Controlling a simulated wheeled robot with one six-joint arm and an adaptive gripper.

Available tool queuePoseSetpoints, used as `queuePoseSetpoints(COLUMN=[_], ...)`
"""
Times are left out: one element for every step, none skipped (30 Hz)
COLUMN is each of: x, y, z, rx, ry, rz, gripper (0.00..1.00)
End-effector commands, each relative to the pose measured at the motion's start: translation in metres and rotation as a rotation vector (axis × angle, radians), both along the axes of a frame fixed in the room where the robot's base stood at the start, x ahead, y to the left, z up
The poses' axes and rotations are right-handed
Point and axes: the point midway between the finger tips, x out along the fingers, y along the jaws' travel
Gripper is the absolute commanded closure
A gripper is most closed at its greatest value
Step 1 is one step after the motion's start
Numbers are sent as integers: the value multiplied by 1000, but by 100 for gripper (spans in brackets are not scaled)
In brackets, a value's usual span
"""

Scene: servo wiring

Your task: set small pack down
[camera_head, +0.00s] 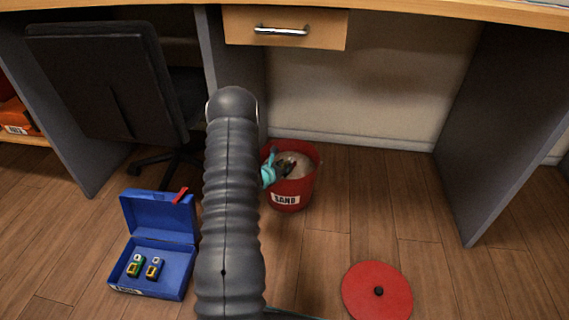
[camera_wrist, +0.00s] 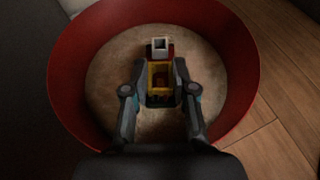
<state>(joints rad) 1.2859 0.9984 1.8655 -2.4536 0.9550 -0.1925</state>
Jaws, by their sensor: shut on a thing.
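A small pack (camera_wrist: 161,47) with a pale square end and yellow and red parts is between the fingers of my gripper (camera_wrist: 160,78) in the wrist view. My gripper is shut on it. The gripper and pack are over the sand (camera_wrist: 105,80) within the rim of a red bucket (camera_wrist: 236,75). I cannot tell whether the pack touches the sand. In the head view the bucket (camera_head: 292,200), labelled "SAND", stands on the floor, and the gripper (camera_head: 283,168) shows at its mouth. My arm partly hides the gripper, and the pack is not clear there.
An open blue box (camera_head: 178,259) with two small packs (camera_head: 145,266) stands at the left on the floor. A red round lid (camera_head: 377,290) lies at the front right. A black chair (camera_head: 100,80) and desk panels (camera_head: 505,120) stand behind. Floor right of the bucket is clear.

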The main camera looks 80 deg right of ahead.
Motion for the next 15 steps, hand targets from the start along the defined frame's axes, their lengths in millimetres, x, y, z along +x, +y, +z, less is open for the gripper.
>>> queuePoseSetpoints(x=[0, 0, 0, 0, 0, 0, 0, 0, 0, 0, 0, 0, 0, 0, 0], y=[0, 0, 0, 0, 0, 0, 0, 0, 0, 0, 0, 0, 0, 0, 0], z=[1, 1, 0, 0, 0, 1, 0, 0, 0, 0, 0, 0, 1, 1, 2], rx=[-1, -1, 0, 0, 0, 0, 0, 0, 0, 0, 0, 0, 0, 0, 0], ry=[0, 0, 0, 0, 0, 0, 0, 0, 0, 0, 0, 0, 0, 0, 0], rz=[0, 0, 0, 0, 0, 0, 0, 0, 0, 0, 0, 0, 0, 0, -1], gripper=[100, 100, 64, 56, 49, 49, 49, 49, 49, 49, 49, 49, 49, 49, 49])
